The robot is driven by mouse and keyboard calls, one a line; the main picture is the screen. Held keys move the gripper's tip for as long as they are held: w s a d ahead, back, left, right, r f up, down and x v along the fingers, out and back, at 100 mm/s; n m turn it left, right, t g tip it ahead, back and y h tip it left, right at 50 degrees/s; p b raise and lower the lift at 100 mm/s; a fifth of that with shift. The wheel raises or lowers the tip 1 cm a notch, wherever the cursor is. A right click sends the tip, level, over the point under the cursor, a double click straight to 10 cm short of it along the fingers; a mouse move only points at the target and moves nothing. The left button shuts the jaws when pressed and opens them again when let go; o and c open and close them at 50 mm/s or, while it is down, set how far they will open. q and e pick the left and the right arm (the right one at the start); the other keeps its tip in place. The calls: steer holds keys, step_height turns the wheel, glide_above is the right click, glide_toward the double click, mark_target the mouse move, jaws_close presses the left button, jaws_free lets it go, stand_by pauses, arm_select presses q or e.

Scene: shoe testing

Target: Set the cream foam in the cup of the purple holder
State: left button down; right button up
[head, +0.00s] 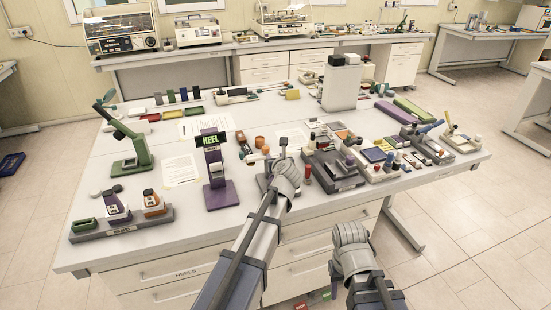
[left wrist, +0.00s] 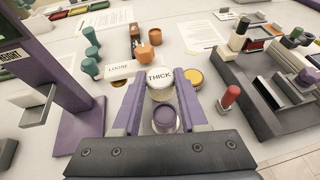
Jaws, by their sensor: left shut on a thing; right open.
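The purple holder (head: 117,207) stands on a grey labelled base at the table's front left, beside an orange holder (head: 153,203). My left gripper (head: 282,150) is over the middle of the table, far to the right of the purple holder. In the left wrist view its fingers are shut on a pale round piece, the cream foam (left wrist: 160,92), partly covered by a "THICK" label. A purple round piece (left wrist: 165,118) shows nearer the camera between the fingers. My right gripper (head: 350,240) is open in front of the table edge; its fingertips are hard to see.
The purple "HEEL" height stand (head: 219,190) rises between the purple holder and my left gripper. Grey racks (head: 332,178) with small parts fill the right. A green press (head: 132,145) stands at the left. A yellow disc (left wrist: 193,77) is beside the left fingers. Papers lie behind.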

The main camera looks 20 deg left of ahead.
arm_select(q)
steer(key=shift+s, duration=0.15)
steer(key=shift+f, duration=0.15)
step_height(320, 180, down, 6)
steer(key=b, duration=0.5)
steer(key=shift+r+b, duration=0.2)
steer(key=shift+b, duration=0.2)
steer(key=shift+f+b, duration=0.9)
steer(key=shift+f, duration=0.05)
stand_by(1.1)
steer(key=shift+c, duration=1.8)
jaws_free()
